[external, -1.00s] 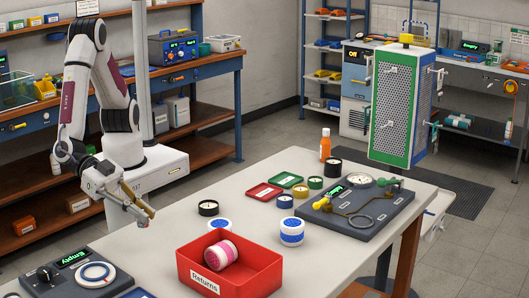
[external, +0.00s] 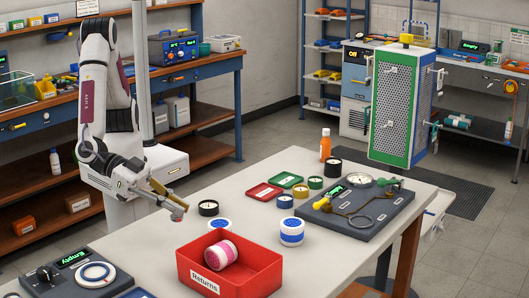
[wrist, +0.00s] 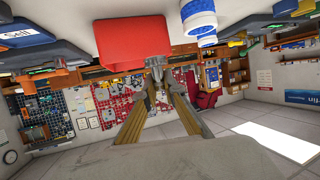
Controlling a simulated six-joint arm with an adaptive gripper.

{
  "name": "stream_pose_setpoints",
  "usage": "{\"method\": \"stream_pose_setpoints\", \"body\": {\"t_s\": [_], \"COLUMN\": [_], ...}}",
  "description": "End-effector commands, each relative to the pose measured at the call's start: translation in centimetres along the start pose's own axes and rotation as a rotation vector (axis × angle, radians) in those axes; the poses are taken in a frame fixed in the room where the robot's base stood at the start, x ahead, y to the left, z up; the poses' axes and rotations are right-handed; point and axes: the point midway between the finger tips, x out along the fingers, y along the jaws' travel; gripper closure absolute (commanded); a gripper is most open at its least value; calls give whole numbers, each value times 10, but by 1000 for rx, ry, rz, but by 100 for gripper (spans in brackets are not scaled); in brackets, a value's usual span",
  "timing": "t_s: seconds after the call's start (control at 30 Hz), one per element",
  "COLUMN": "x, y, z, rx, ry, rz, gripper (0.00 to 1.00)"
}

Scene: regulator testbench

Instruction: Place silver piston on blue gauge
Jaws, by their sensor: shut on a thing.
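My gripper (external: 177,203) has brass-coloured fingers and is shut on a small silver piston (external: 178,213). It holds the piston in the air at the left edge of the table. In the wrist view the fingers (wrist: 154,85) converge on the grey-silver piston (wrist: 155,64), whose middle is partly covered by them. The blue gauge (external: 285,202) is a short blue cylinder with a pale top, upright on the table, well to the right of my gripper. I cannot make it out in the wrist view.
A red Returns bin (external: 220,275) holds a pink-and-white roll. Blue-and-white rolls (external: 291,231) stand behind it. A black gauge (external: 208,208) is nearest my gripper; yellow (external: 301,192) and green (external: 315,183) gauges stand beyond the blue one. A dark test panel (external: 365,220) lies right.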

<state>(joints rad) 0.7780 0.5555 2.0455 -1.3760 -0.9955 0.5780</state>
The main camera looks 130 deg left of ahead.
Motion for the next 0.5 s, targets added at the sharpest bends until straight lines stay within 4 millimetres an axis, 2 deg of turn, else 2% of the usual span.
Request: {"method": "stream_pose_setpoints", "body": {"t_s": [0.03,0.2,0.5], "x": [11,40,82], "y": [-12,-50,-123], "z": [-5,-19,-42], "rx": [-12,-47,-111], "ry": [0,1,1], "rz": [-28,-113,-269], "gripper": [100,100,100]}}
